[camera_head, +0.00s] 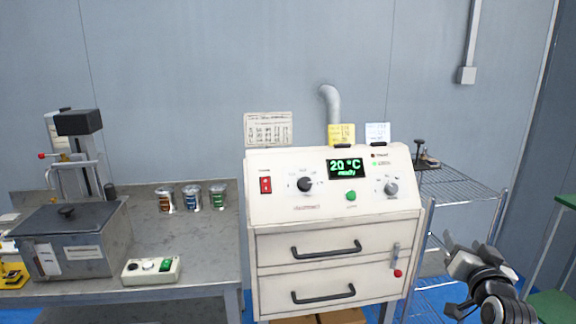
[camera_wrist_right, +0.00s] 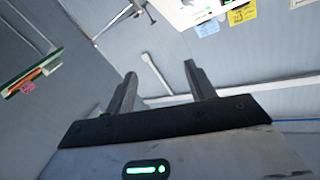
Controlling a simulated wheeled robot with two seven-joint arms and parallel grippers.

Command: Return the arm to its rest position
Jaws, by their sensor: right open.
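My right gripper (camera_head: 462,257) is at the lower right of the head view, in front of the wire shelf and to the right of the white oven-like machine. In the right wrist view its two fingers (camera_wrist_right: 160,85) stand apart with nothing between them. It touches nothing that I can see. My left gripper is in neither view.
The white machine (camera_head: 335,204) has two drawers and a display reading 20 °C. A wire shelf (camera_head: 465,190) stands right of it. A grey bench (camera_head: 205,245) at left holds a metal machine (camera_head: 75,245), a switch box (camera_head: 152,270) and three coil spools (camera_head: 191,198). A green-topped table (camera_head: 566,201) is far right.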

